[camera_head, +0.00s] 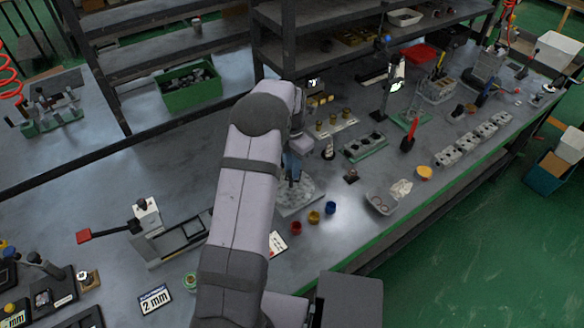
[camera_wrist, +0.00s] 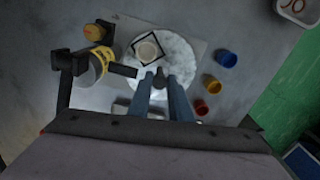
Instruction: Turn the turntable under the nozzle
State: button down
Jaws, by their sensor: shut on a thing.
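The turntable is a pale, mottled round disc (camera_wrist: 180,55) on a grey square plate in the wrist view. Part of it also shows past my arm in the head view (camera_head: 300,196). A dark square frame with a cream round piece (camera_wrist: 148,48) lies on the disc. My gripper (camera_wrist: 160,78) has its two blue fingers on either side of a small dark knob (camera_wrist: 158,82) at the near part of the disc, shut on it. A black arm (camera_wrist: 122,70), seemingly the nozzle, reaches in from the left beside a yellow cylinder (camera_wrist: 99,60). Its tip is small and unclear.
Blue (camera_wrist: 227,59), yellow (camera_wrist: 211,83) and red (camera_wrist: 201,107) cups stand right of the turntable. A grey tray (camera_head: 380,204) sits farther right. A grey fixture with a red-handled lever (camera_head: 150,225) stands at left.

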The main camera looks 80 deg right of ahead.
jog(key=shift+w+n, duration=0.1)
jog(key=shift+n, duration=2.8)
jog(key=c, duration=1.6)
grip_release()
jog(key=shift+r+b, duration=1.35)
jog(key=shift+r, duration=2.4)
